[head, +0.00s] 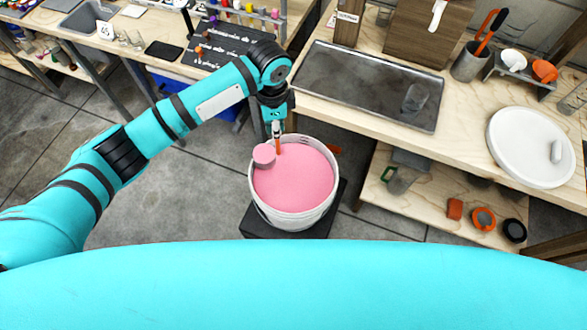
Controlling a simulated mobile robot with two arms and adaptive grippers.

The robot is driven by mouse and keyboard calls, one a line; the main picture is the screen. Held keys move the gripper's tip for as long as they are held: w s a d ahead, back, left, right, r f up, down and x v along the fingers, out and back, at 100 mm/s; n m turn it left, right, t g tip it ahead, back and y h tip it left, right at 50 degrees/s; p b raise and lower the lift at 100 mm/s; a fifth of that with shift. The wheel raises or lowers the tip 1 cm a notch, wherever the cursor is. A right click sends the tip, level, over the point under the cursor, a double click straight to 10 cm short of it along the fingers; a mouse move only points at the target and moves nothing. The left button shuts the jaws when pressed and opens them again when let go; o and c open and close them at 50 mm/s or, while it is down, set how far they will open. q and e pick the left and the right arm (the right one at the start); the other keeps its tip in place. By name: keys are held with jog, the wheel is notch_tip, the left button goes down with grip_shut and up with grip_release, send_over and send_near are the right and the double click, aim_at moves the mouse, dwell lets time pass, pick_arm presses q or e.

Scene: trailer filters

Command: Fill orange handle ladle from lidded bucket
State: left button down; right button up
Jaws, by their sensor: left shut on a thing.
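A white bucket (256,205) stands open on a dark block on the floor, nearly full of pink material (298,184). My left gripper (277,130) is above the bucket's back rim and is shut on the orange ladle handle (278,146). The ladle's round bowl (264,155) is at the back left of the bucket, and pink shows in it. I cannot tell whether the bowl touches the pink surface or hangs just above it. A round white lid (520,155) with a knob lies on the right bench. My right gripper is not in view.
The right wooden bench holds a dark metal tray (350,90) and a grey tool cup (468,66). Its lower shelf (440,210) carries small orange and black parts. Another bench with a sink (68,5) is at the back left. Concrete floor is free left of the bucket.

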pick_arm(q)
jog(key=s+d+f+m+p, duration=0.2)
jog(key=d+f+m, duration=0.6)
jog(key=m, duration=0.4)
jog(key=shift+d, duration=0.85)
jog(key=shift+s+a+p, duration=0.2)
jog(key=shift+a+p, duration=0.15)
jog(key=shift+p, duration=0.5)
jog(key=shift+s+a+r+t+h+p, duration=0.15)
jog(key=shift+s+a+t+h+p, duration=0.55)
jog(key=shift+p, duration=0.35)
dwell(0.5)
jog(key=shift+s+a+t+h+p, duration=0.25)
jog(key=shift+a+t+h+p, duration=0.05)
jog(key=shift+a+h, duration=0.2)
dwell(0.9)
jog(key=shift+s+a+t+h, duration=0.3)
jog(key=shift+a+t+h, duration=0.1)
jog(key=shift+h, duration=0.1)
dwell(0.8)
jog(key=shift+s+a, duration=0.2)
dwell(0.6)
